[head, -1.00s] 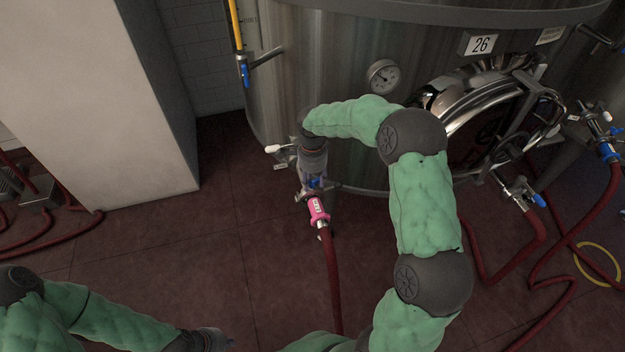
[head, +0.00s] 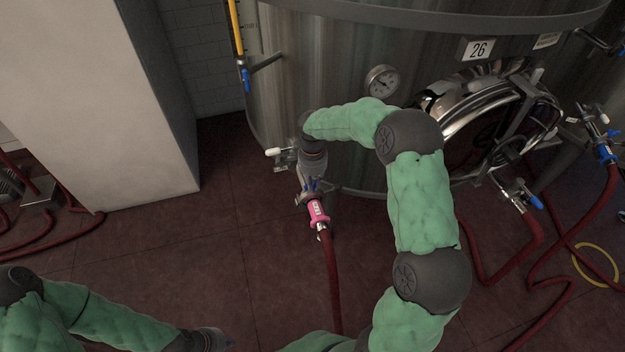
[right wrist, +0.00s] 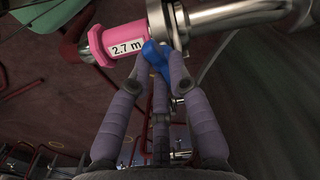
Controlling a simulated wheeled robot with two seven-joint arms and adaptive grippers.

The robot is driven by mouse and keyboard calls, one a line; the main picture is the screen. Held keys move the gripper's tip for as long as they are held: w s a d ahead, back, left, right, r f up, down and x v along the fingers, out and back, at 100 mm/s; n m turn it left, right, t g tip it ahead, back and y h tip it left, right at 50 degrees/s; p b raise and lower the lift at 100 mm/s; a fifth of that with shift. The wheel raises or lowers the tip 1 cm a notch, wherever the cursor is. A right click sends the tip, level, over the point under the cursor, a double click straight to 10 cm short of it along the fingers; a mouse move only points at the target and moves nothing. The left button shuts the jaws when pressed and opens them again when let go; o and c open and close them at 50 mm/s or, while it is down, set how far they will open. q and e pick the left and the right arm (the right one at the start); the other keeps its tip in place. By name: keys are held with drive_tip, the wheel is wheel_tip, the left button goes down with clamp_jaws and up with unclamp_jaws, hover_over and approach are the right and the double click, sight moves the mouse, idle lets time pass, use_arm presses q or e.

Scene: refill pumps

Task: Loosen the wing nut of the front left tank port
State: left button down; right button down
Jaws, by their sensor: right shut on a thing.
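The front left tank port carries a steel clamp (right wrist: 167,24) with a blue wing nut (right wrist: 157,60), seen in the right wrist view. My right gripper (head: 312,186) is at this joint low on the tank's front. In the right wrist view its fingers (right wrist: 158,75) are closed around the wing nut and partly hide it. A pink hose collar (right wrist: 122,42) labelled "2.7 m" sits beside the clamp; it also shows in the head view (head: 317,213). My left gripper (head: 217,341) is at the bottom edge, far from the port; its fingers are not clear.
The steel tank (head: 320,75) marked 26 stands behind my right arm, with a gauge (head: 382,81) and round door. A red hose (head: 332,280) runs down from the collar. Another blue-handled valve (head: 520,195) and hoses are to the right. Floor at left centre is clear.

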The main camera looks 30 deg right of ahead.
drive_tip(key=n+p, duration=0.2)
drive_tip(key=n, duration=0.1)
drive_tip(key=shift+n, duration=0.4)
drive_tip(key=n+p, duration=0.2)
drive_tip(key=n, duration=0.2)
drive_tip(key=shift+d+n, duration=0.15)
drive_tip(key=shift+n, duration=0.15)
drive_tip(key=n+p, duration=0.1)
drive_tip(key=n, duration=0.3)
drive_tip(key=shift+w+p, duration=0.15)
drive_tip(key=shift+p, duration=0.2)
drive_tip(key=n+p, duration=0.1)
drive_tip(key=n, duration=0.3)
drive_tip(key=n+p, duration=0.1)
drive_tip(key=n, duration=0.2)
drive_tip(key=shift+w+n+p, duration=0.1)
drive_tip(key=shift+n+p, duration=0.2)
drive_tip(key=n+p, duration=0.1)
drive_tip(key=n, duration=0.3)
drive_tip(key=shift+w+n+p, duration=0.1)
drive_tip(key=shift+n+p, duration=0.2)
drive_tip(key=n+p, duration=0.1)
drive_tip(key=n, duration=0.3)
drive_tip(key=shift+w+n+p, duration=0.1)
drive_tip(key=shift+n+p, duration=0.65)
drive_tip(key=shift+n, duration=1.15)
